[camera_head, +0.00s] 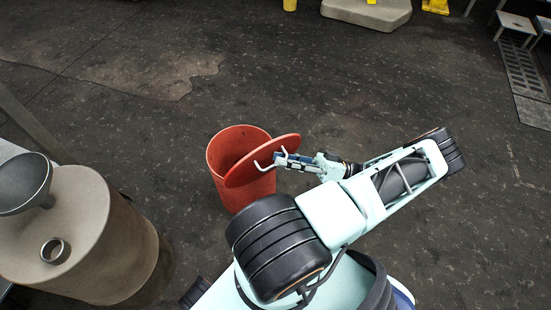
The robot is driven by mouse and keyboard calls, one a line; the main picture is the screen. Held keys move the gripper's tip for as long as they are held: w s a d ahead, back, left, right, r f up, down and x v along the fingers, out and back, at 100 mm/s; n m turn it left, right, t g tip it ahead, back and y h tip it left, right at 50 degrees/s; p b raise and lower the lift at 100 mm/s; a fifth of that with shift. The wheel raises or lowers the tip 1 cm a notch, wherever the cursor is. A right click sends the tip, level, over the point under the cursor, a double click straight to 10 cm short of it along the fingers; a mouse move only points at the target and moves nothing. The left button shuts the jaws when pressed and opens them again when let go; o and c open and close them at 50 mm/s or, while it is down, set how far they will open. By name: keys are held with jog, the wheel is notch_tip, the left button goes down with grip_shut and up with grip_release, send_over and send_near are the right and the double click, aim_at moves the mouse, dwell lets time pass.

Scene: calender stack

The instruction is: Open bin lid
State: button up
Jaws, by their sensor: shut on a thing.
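The red bin (238,190) stands upright on the dark floor, left of the picture's middle. Its red round lid (275,150) is tilted up across the right side of the mouth, with its lower left part at the bin. The left part of the mouth is open and shows the dark inside. A pale handle (267,164) curves off the lid's face. My gripper (280,158) is at the lid's handle and is shut on it, reaching in from the right. The fingertips are small in this view and their exact contact is hard to see.
A beige drum (105,250) at the lower left bears a metal ring (55,250) and a grey funnel (25,182). A pale platform (366,14) stands at the far back. Stools and a floor grate (522,68) are at the upper right. The floor behind the bin is clear.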

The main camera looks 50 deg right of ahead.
jog(key=shift+d+r, duration=0.1)
jog(key=shift+r, duration=0.05)
jog(key=shift+s+d+f+b, duration=0.3)
jog(key=shift+s+f+b, duration=0.05)
jog(key=shift+b, duration=0.3)
jog(key=b+v, duration=0.4)
jog(key=v, duration=0.7)
jog(key=shift+w+d+f+b, duration=0.2)
jog(key=shift+d+f+b, duration=0.05)
jog(key=shift+d+b, duration=0.1)
jog(key=shift+a, duration=0.1)
dwell(0.6)
